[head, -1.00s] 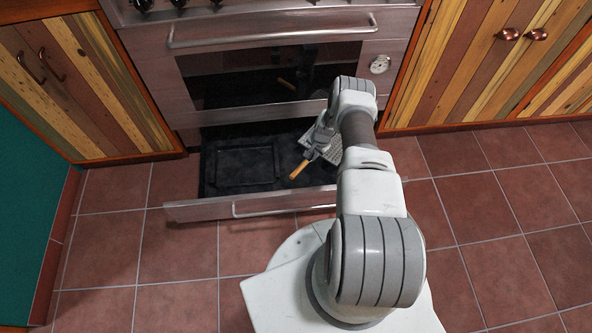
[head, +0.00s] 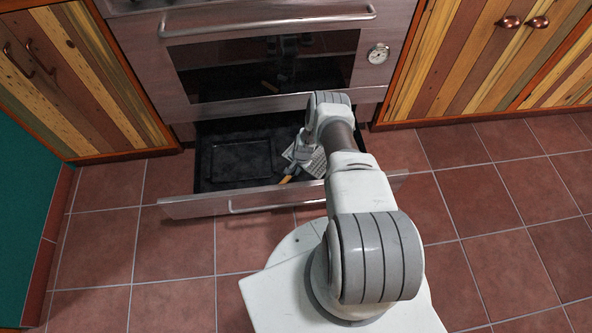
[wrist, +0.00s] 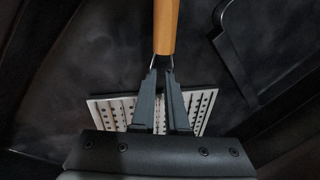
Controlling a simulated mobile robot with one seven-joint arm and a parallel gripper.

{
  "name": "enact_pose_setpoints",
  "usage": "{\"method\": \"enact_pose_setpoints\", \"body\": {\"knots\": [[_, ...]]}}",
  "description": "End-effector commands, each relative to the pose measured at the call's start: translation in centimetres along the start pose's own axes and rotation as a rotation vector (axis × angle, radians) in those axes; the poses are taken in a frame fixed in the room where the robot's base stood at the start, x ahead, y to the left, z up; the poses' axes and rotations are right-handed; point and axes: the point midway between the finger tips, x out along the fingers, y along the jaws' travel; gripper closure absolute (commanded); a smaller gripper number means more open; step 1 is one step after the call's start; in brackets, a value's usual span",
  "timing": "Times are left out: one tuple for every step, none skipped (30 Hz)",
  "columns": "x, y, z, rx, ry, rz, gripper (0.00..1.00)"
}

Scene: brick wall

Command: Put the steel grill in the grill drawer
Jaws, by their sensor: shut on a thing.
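The steel grill is a pale perforated plate (head: 306,161) with a wooden handle (wrist: 165,28). In the wrist view its plate (wrist: 205,103) shows behind the fingers. My gripper (wrist: 163,75) is shut on the grill near where the handle joins the plate. The grill drawer (head: 228,124) is pulled out below the oven, with a dark interior. In the head view the grill is within the drawer's outline, at its right side, handle toward the drawer front. I cannot tell whether it touches the drawer floor.
The drawer's steel front panel (head: 190,206) stands between my base and the drawer interior. A dark rectangular frame (head: 240,160) lies at the left of the drawer floor. The oven door (head: 260,75) above is shut. Wooden cabinets (head: 455,60) flank the oven.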

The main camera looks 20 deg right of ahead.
Motion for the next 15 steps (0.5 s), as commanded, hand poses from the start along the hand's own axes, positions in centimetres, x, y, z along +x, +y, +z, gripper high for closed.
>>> {"method": "enact_pose_setpoints", "body": {"knots": [[-0.07, -0.06, -0.05, 0.0, 0.001, -0.001, 1.0], [-0.02, 0.02, 0.03, 0.001, -0.001, 0.0, 0.83], [-0.02, 0.02, 0.02, 0.001, -0.001, 0.0, 0.76], [-0.03, 0.02, 0.02, 0.001, -0.001, 0.0, 0.7], [-0.03, 0.01, 0.02, 0.001, -0.001, 0.0, 0.65], [-0.03, 0.01, 0.01, 0.001, 0.0, 0.0, 0.58], [-0.04, 0.01, 0.0, 0.001, 0.0, 0.0, 0.58], [-0.04, 0.01, 0.0, 0.001, 0.0, 0.0, 0.58], [-0.04, 0.01, 0.0, 0.001, 0.0, 0.0, 0.58], [-0.04, 0.0, -0.01, 0.001, 0.0, 0.0, 0.58], [-0.04, 0.0, -0.01, 0.001, 0.0, 0.0, 0.58], [-0.05, 0.0, -0.01, 0.001, 0.0, 0.0, 0.58], [-0.05, 0.0, -0.02, 0.001, 0.0, 0.0, 0.58], [-0.08, -0.01, -0.02, 0.001, 0.0, 0.0, 0.58], [-0.2, -0.03, -0.03, 0.001, 0.0, 0.0, 0.58]]}}
